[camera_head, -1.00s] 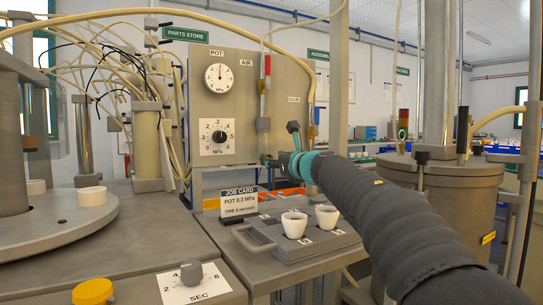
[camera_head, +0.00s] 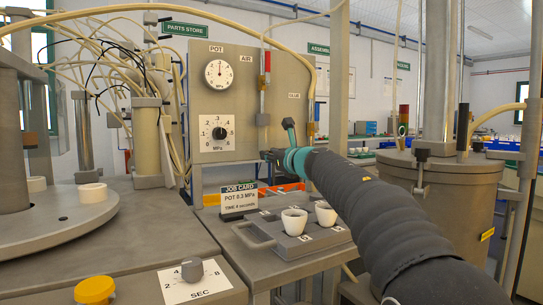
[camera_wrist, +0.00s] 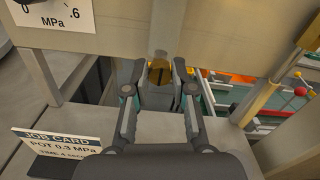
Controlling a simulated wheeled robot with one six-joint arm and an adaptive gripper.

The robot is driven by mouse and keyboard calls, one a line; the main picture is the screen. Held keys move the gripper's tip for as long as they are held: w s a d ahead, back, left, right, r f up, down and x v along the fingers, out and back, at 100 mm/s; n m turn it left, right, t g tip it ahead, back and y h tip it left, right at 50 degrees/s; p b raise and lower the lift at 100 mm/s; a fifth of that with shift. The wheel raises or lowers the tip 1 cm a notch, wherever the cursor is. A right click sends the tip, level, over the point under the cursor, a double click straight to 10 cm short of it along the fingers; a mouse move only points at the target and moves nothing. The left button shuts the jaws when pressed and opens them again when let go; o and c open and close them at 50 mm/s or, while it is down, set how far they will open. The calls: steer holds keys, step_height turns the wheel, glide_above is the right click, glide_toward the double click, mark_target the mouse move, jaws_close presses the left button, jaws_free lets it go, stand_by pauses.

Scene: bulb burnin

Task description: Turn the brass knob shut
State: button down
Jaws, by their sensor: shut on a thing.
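The brass knob (camera_wrist: 159,66) shows in the wrist view, low on the grey panel, at top centre between my fingertips. A dark line runs upright across its face. My gripper (camera_wrist: 159,78) is shut on it, one finger on each side. In the head view my gripper (camera_head: 268,156) reaches the panel's lower right part, below the line marked AIR, and hides the knob there.
The grey panel (camera_head: 247,95) carries a POT gauge (camera_head: 219,74) and a MPa dial (camera_head: 220,133). A job card (camera_head: 239,198) reads POT 0.3 MPa. Two white cups (camera_head: 294,221) (camera_head: 326,213) stand on a grey tray. A large grey pot (camera_head: 455,185) stands at right.

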steer(key=shift+w+d+f+m+p, duration=0.1)
steer(key=shift+m+p, duration=2.75)
steer(key=shift+m, duration=6.15)
steer(key=c, duration=1)
jaws_free()
steer(key=shift+o, duration=0.2)
